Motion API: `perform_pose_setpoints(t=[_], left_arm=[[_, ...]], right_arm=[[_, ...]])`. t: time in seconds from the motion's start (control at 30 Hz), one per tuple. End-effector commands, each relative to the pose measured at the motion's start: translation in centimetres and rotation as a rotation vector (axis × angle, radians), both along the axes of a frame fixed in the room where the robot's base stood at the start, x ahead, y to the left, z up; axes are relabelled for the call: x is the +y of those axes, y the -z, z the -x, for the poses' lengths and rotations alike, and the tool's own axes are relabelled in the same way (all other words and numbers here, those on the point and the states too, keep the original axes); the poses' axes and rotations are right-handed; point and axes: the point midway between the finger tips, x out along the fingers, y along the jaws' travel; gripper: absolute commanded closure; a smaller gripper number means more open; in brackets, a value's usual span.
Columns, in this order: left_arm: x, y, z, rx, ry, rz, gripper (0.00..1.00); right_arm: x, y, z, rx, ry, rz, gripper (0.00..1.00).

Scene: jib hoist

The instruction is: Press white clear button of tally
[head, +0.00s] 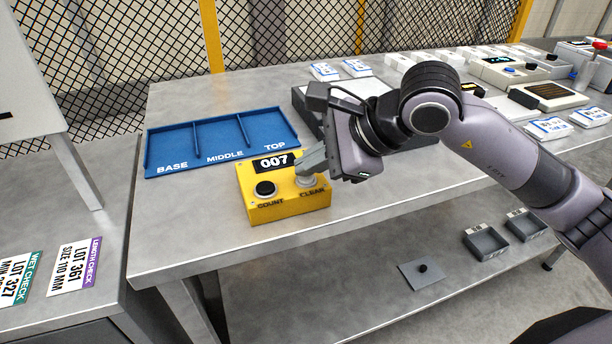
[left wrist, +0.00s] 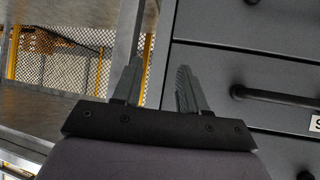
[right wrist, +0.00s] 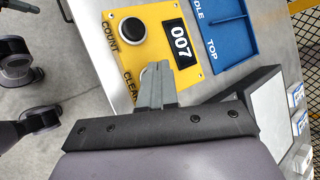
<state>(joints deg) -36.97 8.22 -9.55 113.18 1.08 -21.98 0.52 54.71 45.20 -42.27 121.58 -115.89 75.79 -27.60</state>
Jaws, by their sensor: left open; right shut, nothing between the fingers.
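The yellow tally box (head: 287,206) sits near the front edge of the metal table, and its display (head: 273,162) reads 007. Its black COUNT button (head: 265,189) is on the left. Its white CLEAR button (head: 307,181) is on the right, partly hidden by my right gripper. My right gripper (head: 304,172) is shut and empty, its fingertips at the CLEAR button; whether they touch it I cannot tell. In the right wrist view the fingers (right wrist: 155,70) cover most of that button. My left gripper (left wrist: 156,75) is open and empty beside grey drawers.
A blue tray (head: 222,142) marked BASE, MIDDLE and TOP lies behind the box. A grey flat-topped block (right wrist: 270,105) stands to the right of the box, partly behind my right arm. Grey drawers with black handles (left wrist: 275,97) are close to my left gripper.

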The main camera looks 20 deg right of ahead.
Motion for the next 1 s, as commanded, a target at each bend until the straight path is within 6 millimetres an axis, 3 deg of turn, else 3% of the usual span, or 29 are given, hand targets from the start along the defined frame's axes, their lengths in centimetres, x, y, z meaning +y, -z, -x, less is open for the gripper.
perform_pose_setpoints(t=[0.73,1.0], left_arm=[[0.1,0.5,0.0,0.0,-0.001,-0.001,0.57],[0.1,-0.1,0.0,0.001,-0.001,-0.001,0.57]], right_arm=[[0.0,0.5,0.0,0.004,0.0,0.002,1.0],[0.0,-0.7,0.0,0.001,0.001,0.002,1.0]])
